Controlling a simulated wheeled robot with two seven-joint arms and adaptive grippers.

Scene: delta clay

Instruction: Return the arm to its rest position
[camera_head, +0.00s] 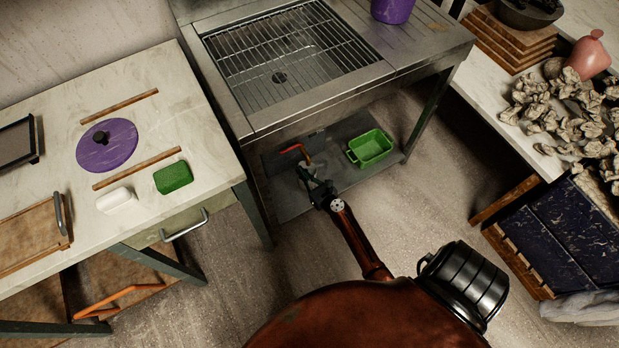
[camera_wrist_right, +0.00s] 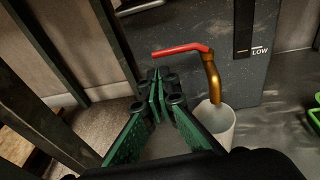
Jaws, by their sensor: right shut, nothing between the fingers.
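My right gripper (camera_head: 314,184) reaches down to the lower shelf under the sink stand. In the right wrist view its green fingers (camera_wrist_right: 157,92) come together at the tips with nothing between them. A red lever (camera_wrist_right: 182,50) on a brass pipe (camera_wrist_right: 213,82) stands just beyond the fingertips, apart from them as far as I can tell. A pale cup (camera_wrist_right: 217,122) is at the pipe's lower end, partly hidden by my gripper. In the head view the red lever (camera_head: 291,148) shows just above the gripper. My left gripper is not in view.
The metal shelf (camera_head: 290,208) also holds a green bin (camera_head: 370,147) to the right. The sink stand's legs and top (camera_head: 330,112) enclose the arm's reach. A marble table (camera_head: 60,130) stands left, a cluttered counter (camera_head: 475,75) right. Floor (camera_head: 430,200) between is clear.

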